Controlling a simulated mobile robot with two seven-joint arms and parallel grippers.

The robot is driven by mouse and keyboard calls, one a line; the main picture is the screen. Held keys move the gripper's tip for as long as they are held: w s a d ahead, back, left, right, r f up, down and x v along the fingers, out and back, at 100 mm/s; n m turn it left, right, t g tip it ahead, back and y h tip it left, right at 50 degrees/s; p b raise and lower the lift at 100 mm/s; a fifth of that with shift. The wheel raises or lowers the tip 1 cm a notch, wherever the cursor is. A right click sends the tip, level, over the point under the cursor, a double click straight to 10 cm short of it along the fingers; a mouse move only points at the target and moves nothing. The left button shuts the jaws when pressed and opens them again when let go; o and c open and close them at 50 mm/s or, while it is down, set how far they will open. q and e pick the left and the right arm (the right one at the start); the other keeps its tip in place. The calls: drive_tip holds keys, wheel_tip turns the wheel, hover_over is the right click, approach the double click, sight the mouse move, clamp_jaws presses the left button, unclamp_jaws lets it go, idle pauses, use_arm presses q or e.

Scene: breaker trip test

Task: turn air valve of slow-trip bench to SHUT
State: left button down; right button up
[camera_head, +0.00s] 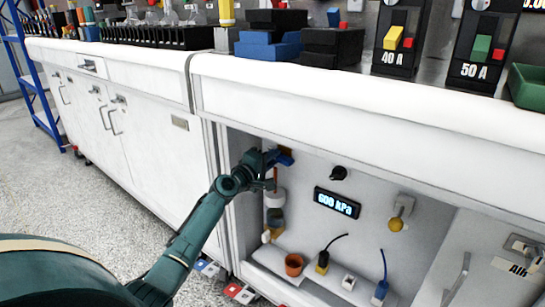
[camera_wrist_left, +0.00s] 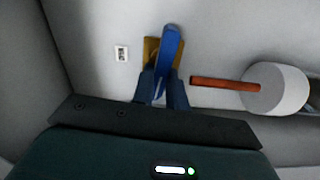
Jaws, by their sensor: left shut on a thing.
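The air valve has a blue lever handle (camera_head: 285,159) on a brass-coloured body on the left of the open bay under the bench; in the left wrist view the lever (camera_wrist_left: 170,45) stands nearly upright, leaning slightly right, over the body (camera_wrist_left: 150,50). My left gripper (camera_head: 268,160) is at the valve. In the left wrist view its fingers (camera_wrist_left: 163,88) are shut on the lever's near part, which they partly hide. A display (camera_head: 337,203) to the right reads 600 kPa. My right gripper is not in view.
A red-brown rod (camera_wrist_left: 225,84) with a white cylinder (camera_wrist_left: 278,90) lies close right of my fingers. An orange pot (camera_head: 293,264) and several small plugs stand on the bay's lower ledge. A yellow knob (camera_head: 396,224) hangs at right. The white bench top (camera_head: 330,80) overhangs the bay.

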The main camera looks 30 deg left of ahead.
use_arm(q)
drive_tip(key=shift+n, duration=0.6)
drive_tip(key=shift+f, duration=0.1)
drive_tip(key=c, duration=1.4)
unclamp_jaws()
drive_tip(key=s+a+p, duration=0.1)
drive_tip(key=s+p, duration=0.2)
drive_tip(key=s, duration=1)
drive_tip(key=shift+s, duration=0.15)
